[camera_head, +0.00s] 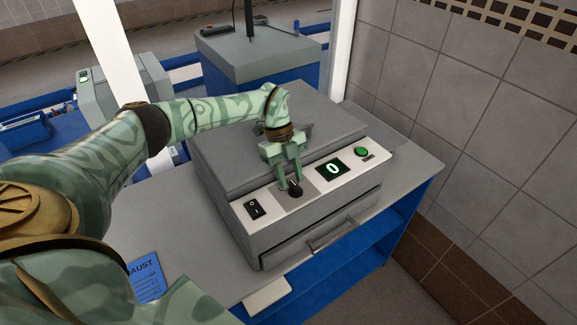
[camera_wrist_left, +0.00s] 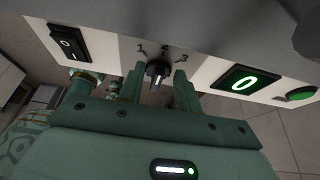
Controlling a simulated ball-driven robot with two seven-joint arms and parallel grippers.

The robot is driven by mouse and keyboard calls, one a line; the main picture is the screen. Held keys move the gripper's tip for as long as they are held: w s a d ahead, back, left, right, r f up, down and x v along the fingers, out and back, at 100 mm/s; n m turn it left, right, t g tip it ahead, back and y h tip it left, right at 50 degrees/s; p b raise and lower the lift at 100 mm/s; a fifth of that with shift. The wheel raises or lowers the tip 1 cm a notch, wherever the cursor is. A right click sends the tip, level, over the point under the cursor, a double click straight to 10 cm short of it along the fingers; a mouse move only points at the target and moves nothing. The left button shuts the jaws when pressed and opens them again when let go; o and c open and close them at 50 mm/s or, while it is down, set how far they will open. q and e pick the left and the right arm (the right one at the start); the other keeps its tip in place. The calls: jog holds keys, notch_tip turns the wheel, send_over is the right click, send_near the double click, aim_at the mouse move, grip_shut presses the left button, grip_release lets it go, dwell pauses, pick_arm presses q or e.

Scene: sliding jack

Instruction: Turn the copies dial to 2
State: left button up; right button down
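The copies dial (camera_head: 295,191) is a small black knob on the light front panel of a grey copier (camera_head: 262,235). In the left wrist view the dial (camera_wrist_left: 157,71) has the marks 1, 2 and 3 above it. I cannot tell for sure which mark it points to. My left gripper (camera_head: 290,184) is over the dial, pointing down at the panel. In the wrist view its two fingers (camera_wrist_left: 157,84) stand apart, one on each side of the dial, with gaps visible. My right gripper is not in view.
A black rocker switch (camera_head: 254,209) is left of the dial. A display (camera_head: 332,169) showing a green 0 and a green button (camera_head: 361,152) are right of it. The copier stands on a grey-topped blue bench (camera_head: 398,176), beside a tiled wall (camera_head: 470,110).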

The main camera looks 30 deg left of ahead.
pick_arm(q)
jog(key=b+v, duration=0.2)
jog(key=v, duration=1.4)
jog(key=shift+r, duration=0.1)
